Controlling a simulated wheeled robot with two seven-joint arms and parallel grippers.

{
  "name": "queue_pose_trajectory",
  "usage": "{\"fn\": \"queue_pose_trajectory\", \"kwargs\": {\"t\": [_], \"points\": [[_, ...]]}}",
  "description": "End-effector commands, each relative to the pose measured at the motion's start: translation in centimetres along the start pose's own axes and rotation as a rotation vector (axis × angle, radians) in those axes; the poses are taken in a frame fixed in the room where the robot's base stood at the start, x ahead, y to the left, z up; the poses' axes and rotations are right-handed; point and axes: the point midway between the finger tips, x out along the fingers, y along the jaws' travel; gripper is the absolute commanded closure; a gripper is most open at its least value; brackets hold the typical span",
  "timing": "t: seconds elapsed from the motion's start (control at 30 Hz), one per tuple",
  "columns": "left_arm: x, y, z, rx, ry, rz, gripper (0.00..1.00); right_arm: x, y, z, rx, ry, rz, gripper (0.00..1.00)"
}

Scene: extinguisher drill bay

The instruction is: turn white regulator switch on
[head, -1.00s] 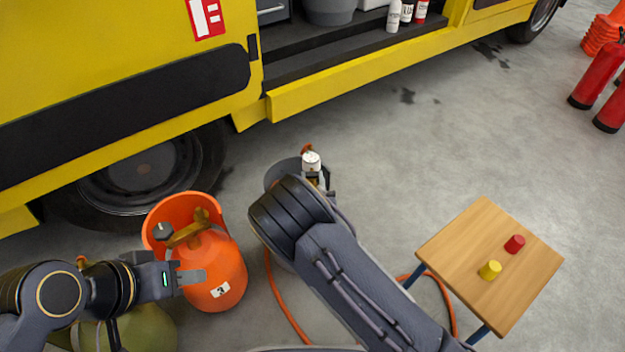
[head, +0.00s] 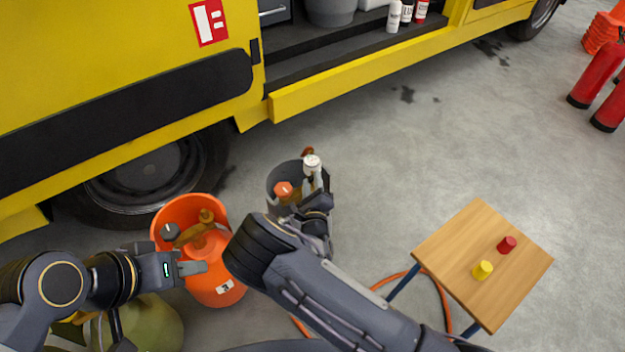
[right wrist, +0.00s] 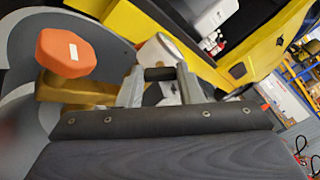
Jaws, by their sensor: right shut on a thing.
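The white regulator (head: 312,161) sits on the valve of a grey cylinder (head: 283,175) with an orange handwheel (head: 283,189). In the right wrist view the white regulator (right wrist: 157,50) stands behind the fingers, and the orange handwheel (right wrist: 66,52) is at left on a brass valve. My right gripper (right wrist: 160,78) is shut on a small dark part at the regulator, seemingly its switch; the fingers hide much of it. In the head view my right gripper (head: 319,190) is just below the regulator. My left gripper (head: 192,268) is beside an orange cylinder; its finger gap is not clear.
The orange cylinder (head: 215,285) has its own valve and knob. A yellow truck (head: 330,92) stands behind. A wooden table (head: 455,245) with a red and a yellow cap is at right. An orange hose (head: 440,290) lies on the floor. Open floor lies between table and truck.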

Motion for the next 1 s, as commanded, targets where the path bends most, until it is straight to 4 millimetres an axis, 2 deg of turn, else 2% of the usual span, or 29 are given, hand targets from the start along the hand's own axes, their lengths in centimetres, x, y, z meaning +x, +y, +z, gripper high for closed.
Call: {"fn": "queue_pose_trajectory", "kwargs": {"t": [0.6,1.0], "points": [[-1.8,0.8,-0.9,0.0,0.0,0.0,0.64,0.0,0.2,-0.1,-0.545,0.0,0.003,0.91],[-2.1,1.0,-1.1,0.0,0.0,0.0,0.64,0.0,0.3,-0.1,-0.717,0.001,0.002,0.91]]}}
